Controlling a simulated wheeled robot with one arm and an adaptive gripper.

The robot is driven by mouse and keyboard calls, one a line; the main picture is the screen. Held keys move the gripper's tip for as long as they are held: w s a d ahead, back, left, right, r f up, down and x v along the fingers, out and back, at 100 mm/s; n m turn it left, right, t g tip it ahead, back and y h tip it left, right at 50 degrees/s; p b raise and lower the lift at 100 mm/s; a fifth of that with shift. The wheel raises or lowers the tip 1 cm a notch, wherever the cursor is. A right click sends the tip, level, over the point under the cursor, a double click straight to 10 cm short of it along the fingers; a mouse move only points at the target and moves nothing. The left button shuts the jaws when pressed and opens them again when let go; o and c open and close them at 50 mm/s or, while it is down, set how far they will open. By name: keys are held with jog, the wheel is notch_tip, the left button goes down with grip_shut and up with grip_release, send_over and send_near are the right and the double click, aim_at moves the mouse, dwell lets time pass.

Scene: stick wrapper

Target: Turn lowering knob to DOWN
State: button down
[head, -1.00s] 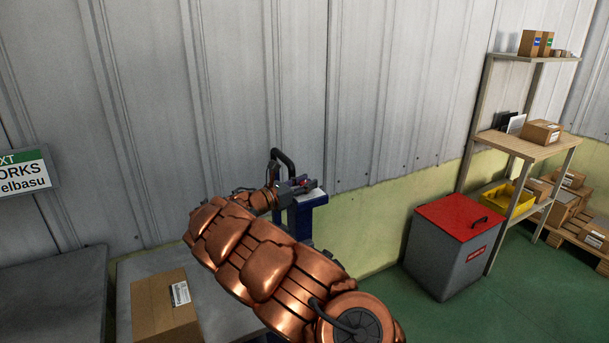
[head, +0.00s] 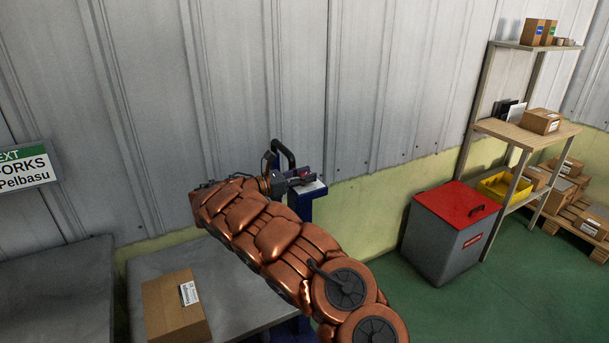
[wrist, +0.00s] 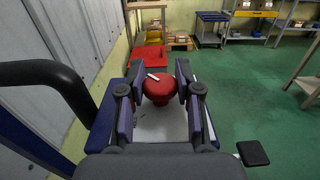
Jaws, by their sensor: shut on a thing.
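The lowering knob is a red round knob (wrist: 159,88) with a white marker bar on its top, standing on a pale plate (wrist: 160,125) of a blue machine. My gripper (wrist: 160,94) is shut on it in the wrist view, with one finger on each side. The white bar is tilted slightly, its left end farther away. In the head view my gripper (head: 303,178) is at the top of the blue post (head: 302,207), and the knob is mostly hidden there. Any lettering around the knob cannot be read.
A black curved handle (head: 286,150) rises close beside my gripper and shows large at left in the wrist view (wrist: 50,75). The corrugated wall is just behind. A cardboard box (head: 173,304) lies on a grey surface. A red-lidded bin (head: 447,225) and shelves stand right.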

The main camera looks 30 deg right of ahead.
jog(key=c, duration=0.9)
grip_release()
jog(key=shift+o, duration=0.2)
jog(key=w+a, duration=0.1)
jog(key=a, duration=1.1)
jog(key=shift+w, duration=0.15)
